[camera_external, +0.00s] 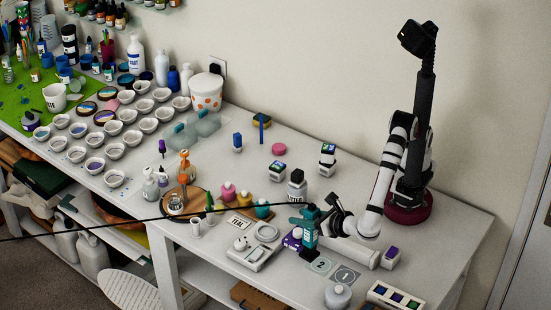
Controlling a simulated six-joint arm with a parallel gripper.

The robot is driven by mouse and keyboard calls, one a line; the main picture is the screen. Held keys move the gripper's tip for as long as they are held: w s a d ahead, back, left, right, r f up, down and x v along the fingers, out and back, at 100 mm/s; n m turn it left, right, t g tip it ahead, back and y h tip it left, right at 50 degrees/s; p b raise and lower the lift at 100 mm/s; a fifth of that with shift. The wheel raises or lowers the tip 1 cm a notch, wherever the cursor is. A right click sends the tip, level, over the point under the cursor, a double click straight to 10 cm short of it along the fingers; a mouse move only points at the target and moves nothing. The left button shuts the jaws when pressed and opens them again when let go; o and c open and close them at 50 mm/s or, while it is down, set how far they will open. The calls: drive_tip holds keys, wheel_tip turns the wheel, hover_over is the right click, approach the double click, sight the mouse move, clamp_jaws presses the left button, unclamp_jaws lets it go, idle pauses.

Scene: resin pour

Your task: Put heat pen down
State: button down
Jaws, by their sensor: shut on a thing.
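The heat pen appears to be the teal tool (309,230), upright near the front of the white table (420,247). Its lower end is black, and a thin black line like a cord runs from its top to the left edge of the picture. My gripper (324,217) reaches in from the right and is shut on its teal body. The fingertips are small and partly hidden against the pen. I cannot tell whether the black lower end touches the table or hangs just above it.
Mats marked 2 (321,265) and 1 (345,276) lie just right of the pen. A white scale (249,254), a purple item (292,239) and a white roll (353,252) are close by.

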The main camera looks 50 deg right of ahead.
wheel_tip(320, 180, up, 6)
drive_tip(key=w+f, duration=0.1)
drive_tip(key=w+d+m+g+h, duration=0.2)
drive_tip(key=w+d+m+h, duration=0.2)
drive_tip(key=w+d, duration=0.55)
drive_tip(key=w+d+m+g+h, duration=0.1)
drive_tip(key=w+d+m+h, duration=0.25)
drive_tip(key=w+d, duration=0.65)
drive_tip(key=w+d+m+g+h, duration=0.25)
drive_tip(key=w+d, duration=0.35)
drive_tip(key=d, duration=0.4)
drive_tip(key=w+d+m+g+h, duration=0.1)
drive_tip(key=w+d+m+g, duration=0.2)
drive_tip(key=w+d, duration=0.45)
drive_tip(key=s+d+m+g, duration=0.1)
drive_tip(key=d, duration=0.5)
drive_tip(key=s+d+m+g, duration=0.1)
drive_tip(key=d+g, duration=0.1)
drive_tip(key=d, duration=0.3)
drive_tip(key=d+m+g+h, duration=0.1)
drive_tip(key=d+m+g, duration=0.1)
drive_tip(key=d, duration=0.4)
drive_tip(key=shift+s+d+r, duration=0.2)
drive_tip(key=shift+s+d, duration=0.15)
drive_tip(key=shift+s, duration=0.05)
wheel_tip(320, 180, down, 15)
drive_tip(key=shift+f, duration=0.1)
